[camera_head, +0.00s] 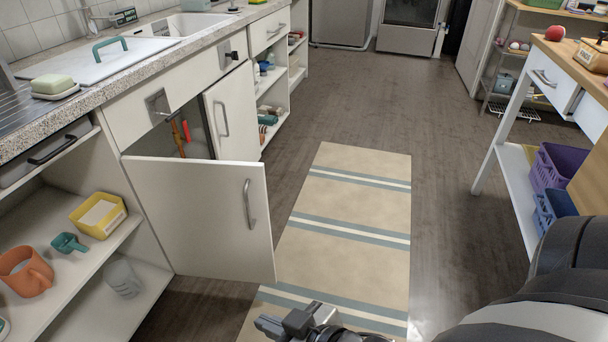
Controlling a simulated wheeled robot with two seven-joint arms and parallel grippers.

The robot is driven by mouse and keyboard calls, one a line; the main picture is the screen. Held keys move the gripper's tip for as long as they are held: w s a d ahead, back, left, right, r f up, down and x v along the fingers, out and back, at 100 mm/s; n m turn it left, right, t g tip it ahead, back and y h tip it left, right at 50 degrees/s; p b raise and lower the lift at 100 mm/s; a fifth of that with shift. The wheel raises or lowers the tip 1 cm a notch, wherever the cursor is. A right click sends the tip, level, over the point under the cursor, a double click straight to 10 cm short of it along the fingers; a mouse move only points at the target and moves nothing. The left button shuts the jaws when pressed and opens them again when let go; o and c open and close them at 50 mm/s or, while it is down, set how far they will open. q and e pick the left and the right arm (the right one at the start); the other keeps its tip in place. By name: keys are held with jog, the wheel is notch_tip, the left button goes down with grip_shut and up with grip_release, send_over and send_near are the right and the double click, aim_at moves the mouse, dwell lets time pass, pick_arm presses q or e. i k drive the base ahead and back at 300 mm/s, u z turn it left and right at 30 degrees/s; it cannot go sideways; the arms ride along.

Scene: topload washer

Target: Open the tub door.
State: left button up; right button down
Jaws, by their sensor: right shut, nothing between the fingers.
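A white flat lid (100,62) with a teal handle (110,46) lies closed on the counter at the upper left; I cannot tell for sure that it is the tub door. Below the counter, a white cabinet door (205,208) with a metal handle (249,204) stands swung open into the room. My right gripper (283,323) is low at the bottom edge of the view, over the rug, shut and empty. It is apart from the open cabinet door and far from the lid. My left gripper is not in view.
A striped rug (353,195) lies on the clear floor in the middle. Open shelves with an orange mug (25,272) and yellow box (98,214) are at left. A table (515,110) with purple (557,168) and blue baskets stands at right. A soap dish (54,87) sits near the lid.

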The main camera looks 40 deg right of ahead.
aim_at(210, 218)
jog(key=z, duration=0.9)
jog(key=k, duration=1.2)
jog(key=z, duration=0.65)
jog(key=i, duration=1.35)
jog(key=u, duration=1.15)
jog(key=i, duration=0.7)
jog(key=u, duration=0.35)
